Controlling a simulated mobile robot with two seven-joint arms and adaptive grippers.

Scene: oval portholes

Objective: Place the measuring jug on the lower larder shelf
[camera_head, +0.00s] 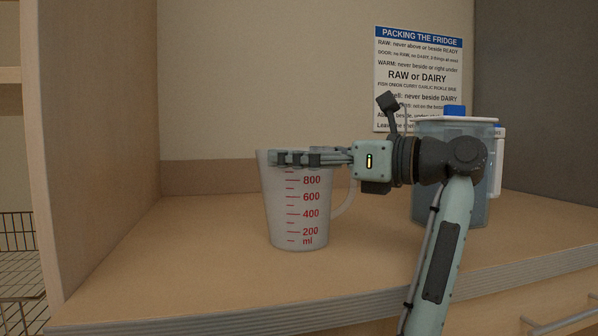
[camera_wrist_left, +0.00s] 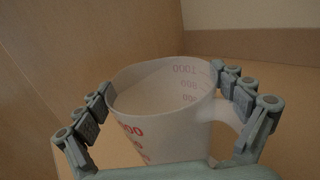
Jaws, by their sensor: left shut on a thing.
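The measuring jug (camera_head: 296,215) is translucent white with red markings and a handle on its right. It is upright over the wooden surface (camera_head: 180,285); I cannot tell for sure whether its base touches. My left gripper (camera_head: 285,158) reaches across its upper part from the right. In the left wrist view the fingers lie on both sides of the jug (camera_wrist_left: 160,115), near its rim, the right one by the handle. The jug looks empty inside. The head view does not clearly identify the lower larder shelf. My right gripper is not in view.
A blue-tinted container (camera_head: 455,200) with a white lid stands behind my arm at the right. A wooden side panel (camera_head: 95,130) rises at the left, with a wire basket (camera_head: 18,270) beyond it. A printed notice (camera_head: 418,70) hangs on the back wall.

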